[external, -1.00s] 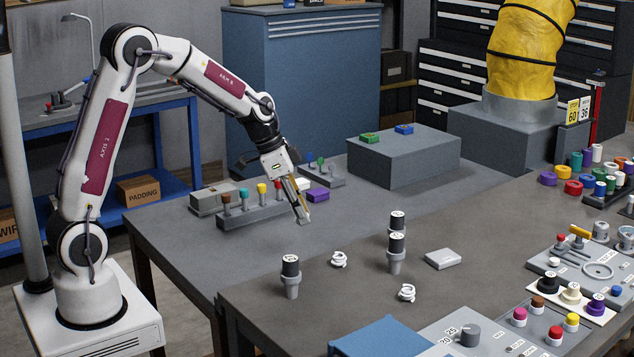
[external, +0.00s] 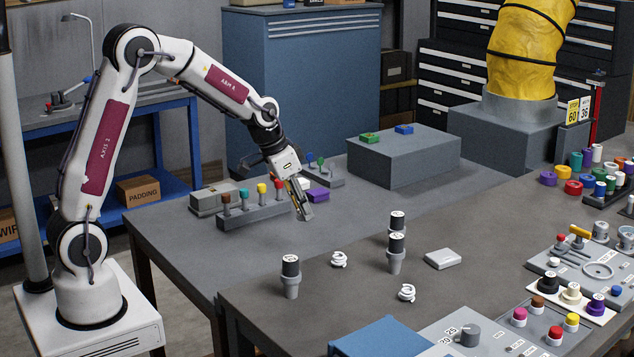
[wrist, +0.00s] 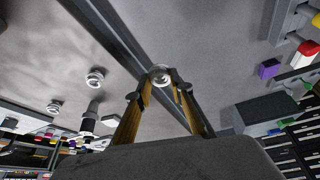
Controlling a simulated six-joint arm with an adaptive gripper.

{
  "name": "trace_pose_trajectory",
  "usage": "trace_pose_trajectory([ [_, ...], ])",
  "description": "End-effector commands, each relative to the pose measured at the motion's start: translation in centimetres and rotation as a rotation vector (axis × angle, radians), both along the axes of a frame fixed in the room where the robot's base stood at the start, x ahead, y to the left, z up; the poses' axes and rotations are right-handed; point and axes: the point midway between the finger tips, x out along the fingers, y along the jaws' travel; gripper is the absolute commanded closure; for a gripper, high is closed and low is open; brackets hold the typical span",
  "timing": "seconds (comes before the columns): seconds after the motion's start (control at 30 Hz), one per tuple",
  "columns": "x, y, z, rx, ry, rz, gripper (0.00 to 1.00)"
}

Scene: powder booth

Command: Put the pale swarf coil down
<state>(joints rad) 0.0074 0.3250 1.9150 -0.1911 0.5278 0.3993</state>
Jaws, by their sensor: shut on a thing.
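My gripper (external: 304,208) hangs above the grey table, tilted. In the wrist view its two yellow-sided fingers (wrist: 158,88) are closed around a small pale round piece, the swarf coil (wrist: 161,74), at the fingertips. The external view does not show the held coil clearly. Two other white coils lie on the near, darker table: one (external: 339,259) near a black-topped holder, one (external: 406,293) further toward the front.
Black-capped grey holders (external: 291,276) (external: 396,252) stand on the near table, with a flat pale block (external: 443,259) to their right. The tabletop (external: 250,262) left of the near holders is bare.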

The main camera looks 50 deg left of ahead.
Motion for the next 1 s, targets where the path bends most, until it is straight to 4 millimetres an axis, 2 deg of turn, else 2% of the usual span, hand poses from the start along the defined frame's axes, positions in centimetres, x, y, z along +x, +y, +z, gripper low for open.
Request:
trace_pose_trajectory([
  [0.43,0.0,0.0,-0.4,0.000,0.002,-0.002,0.89],
  [0.8,-0.1,0.0,-4.9,0.000,0.004,-0.002,0.89],
  [1.0,0.0,0.0,-6.2,0.000,0.000,-0.002,0.89],
])
